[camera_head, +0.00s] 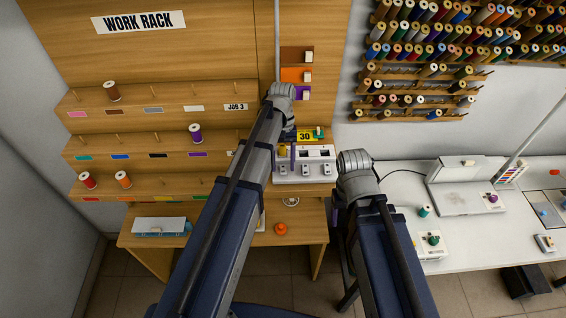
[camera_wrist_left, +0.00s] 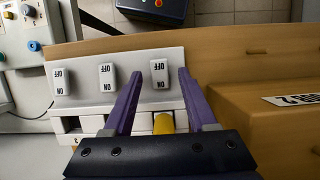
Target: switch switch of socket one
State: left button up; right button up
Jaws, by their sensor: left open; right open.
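A white socket panel (camera_head: 303,177) stands on the wooden rack; in the left wrist view the panel (camera_wrist_left: 85,88) appears upside down. The switch (camera_wrist_left: 159,73) at the right of the wrist view is between the purple fingertips of my left gripper (camera_wrist_left: 160,77), which is open; contact cannot be told. A yellow piece (camera_wrist_left: 163,123) shows at the socket below it. A figure 3 is at the opposite end. My right gripper (camera_head: 337,215) is mostly hidden beside its arm, away from the panel.
The work rack (camera_head: 150,130) with spools fills the left. A yellow display (camera_head: 305,136) reading 30 is behind the panel. A white table (camera_head: 395,185) with devices is at the right. An orange knob (camera_head: 281,229) sits on the lower wooden shelf.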

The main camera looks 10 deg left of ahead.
pick_arm(q)
jog(key=p+v, duration=0.7)
jog(key=shift+r, duration=0.35)
jog(key=shift+w, duration=0.15)
jog(key=s+d+f+m+t+y+b, duration=0.1)
jog(key=s+d+f+m+b, duration=0.2)
jog(key=s+d+f+b, duration=0.2)
jog(key=s+d+f+m+t+y+b, duration=0.1)
jog(key=s+d+f+m+b, duration=0.3)
jog(key=s, duration=0.7)
notch_tip(320, 180, down, 2)
jog(key=shift+s+d+f+t+b, duration=0.15)
jog(key=shift+d+t+b, duration=0.25)
jog(key=shift+t, duration=0.2)
